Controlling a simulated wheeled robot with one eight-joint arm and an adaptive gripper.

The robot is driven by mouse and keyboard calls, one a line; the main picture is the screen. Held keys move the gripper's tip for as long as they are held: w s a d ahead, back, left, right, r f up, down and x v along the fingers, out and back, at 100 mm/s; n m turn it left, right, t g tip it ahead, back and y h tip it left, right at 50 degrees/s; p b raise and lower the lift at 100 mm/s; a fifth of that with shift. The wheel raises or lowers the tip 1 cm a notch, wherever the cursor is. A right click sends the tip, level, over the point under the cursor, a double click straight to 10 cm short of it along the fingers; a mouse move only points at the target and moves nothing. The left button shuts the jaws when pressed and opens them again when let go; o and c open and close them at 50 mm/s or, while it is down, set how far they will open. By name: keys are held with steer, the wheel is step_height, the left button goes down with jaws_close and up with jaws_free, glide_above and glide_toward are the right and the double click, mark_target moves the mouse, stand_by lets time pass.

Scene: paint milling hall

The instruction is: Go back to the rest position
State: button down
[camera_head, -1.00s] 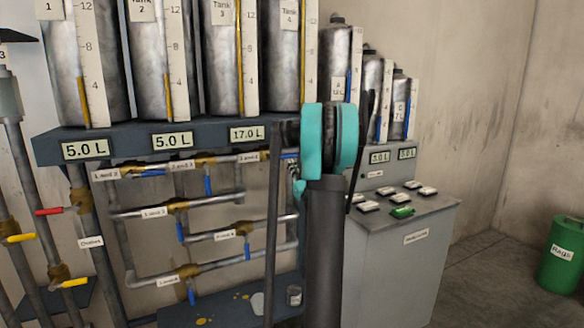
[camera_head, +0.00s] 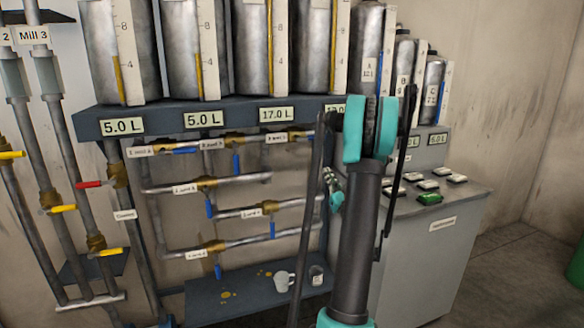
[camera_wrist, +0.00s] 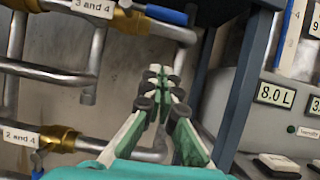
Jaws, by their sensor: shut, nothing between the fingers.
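My gripper (camera_wrist: 160,92) points away from the wrist camera, its green and white fingers together and empty. It hangs in front of the pipes, near the right post of the tank stand, apart from any handle as far as I can see. In the head view my gripper (camera_head: 333,190) shows small and partly hidden behind my dark arm link. My arm stands upright with teal joints in the right middle of the head view. The rest position itself is not marked in either view.
The tank shelf (camera_head: 160,118) carries steel tanks and volume displays. Pipes with blue-handled valves (camera_head: 210,208) run below it. A control cabinet (camera_head: 425,260) with buttons stands at right. A white mug (camera_head: 283,281) and a can (camera_head: 316,274) sit on the low shelf (camera_head: 225,305).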

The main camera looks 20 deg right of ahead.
steer(key=s+a+f+n+g, duration=0.6)
steer(key=s+a+f+n, duration=0.1)
steer(key=s+n, duration=0.3)
steer(key=s+a+f+n+g, duration=0.6)
steer(key=s+a+n, duration=0.3)
steer(key=n, duration=0.4)
steer(key=s+a+f+n+g+h, duration=0.1)
steer(key=s+a+f+n+g, duration=0.5)
steer(key=s+n, duration=0.5)
step_height(320, 180, down, 2)
steer(key=shift+a+f+n+g, duration=0.2)
steer(key=shift+a+n+g, duration=0.25)
steer(key=shift+a, duration=0.45)
